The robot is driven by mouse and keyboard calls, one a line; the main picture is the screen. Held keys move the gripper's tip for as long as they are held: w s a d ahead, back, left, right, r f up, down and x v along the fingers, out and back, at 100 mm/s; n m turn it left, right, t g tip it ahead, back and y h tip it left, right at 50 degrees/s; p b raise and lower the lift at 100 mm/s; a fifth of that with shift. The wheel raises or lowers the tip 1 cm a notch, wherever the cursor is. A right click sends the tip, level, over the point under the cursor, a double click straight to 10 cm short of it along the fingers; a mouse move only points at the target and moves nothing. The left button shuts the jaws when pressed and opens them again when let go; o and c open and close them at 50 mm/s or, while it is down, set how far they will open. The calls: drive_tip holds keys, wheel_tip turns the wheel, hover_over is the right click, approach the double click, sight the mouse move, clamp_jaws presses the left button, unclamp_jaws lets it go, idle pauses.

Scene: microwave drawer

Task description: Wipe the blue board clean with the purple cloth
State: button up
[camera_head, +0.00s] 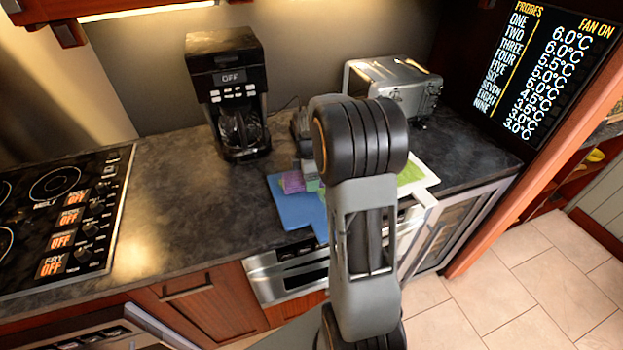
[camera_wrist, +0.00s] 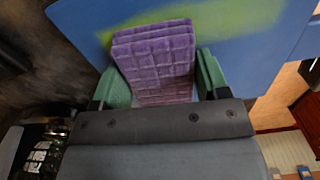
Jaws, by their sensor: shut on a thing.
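The blue board (camera_head: 298,207) lies on the dark counter near its front edge, partly hidden behind my arm in the head view. In the wrist view the blue board (camera_wrist: 85,22) carries a broad yellow-green smear (camera_wrist: 225,25). The purple cloth (camera_wrist: 155,60) is a folded, quilted block between the green fingers of my gripper (camera_wrist: 158,85). My gripper is shut on it. The cloth's far end overlaps the board and the smear's edge in the wrist view; I cannot tell whether it touches. In the head view the cloth (camera_head: 292,182) shows over the board, left of my arm.
A white-edged board with a green top (camera_head: 412,178) lies right of my arm. A coffee maker (camera_head: 230,95) and a toaster (camera_head: 395,88) stand at the back. A stovetop (camera_head: 60,220) is at the left. The counter between stovetop and blue board is clear.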

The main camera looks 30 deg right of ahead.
drive_tip(key=shift+w+d+p, duration=0.25)
drive_tip(key=shift+w+p, duration=0.05)
drive_tip(key=shift+w, duration=0.9)
drive_tip(key=shift+w+d+p, duration=0.2)
drive_tip(key=shift+w+p, duration=0.1)
drive_tip(key=shift+w, duration=0.85)
drive_tip(key=shift+s+d, duration=0.15)
drive_tip(key=shift+d, duration=0.6)
drive_tip(key=shift+s+d, duration=0.1)
drive_tip(key=shift+d, duration=0.6)
drive_tip(key=shift+s, duration=1.3)
drive_tip(key=shift+s+a+b, duration=0.1)
drive_tip(key=shift+s+b, duration=0.05)
drive_tip(key=shift+b, duration=0.15)
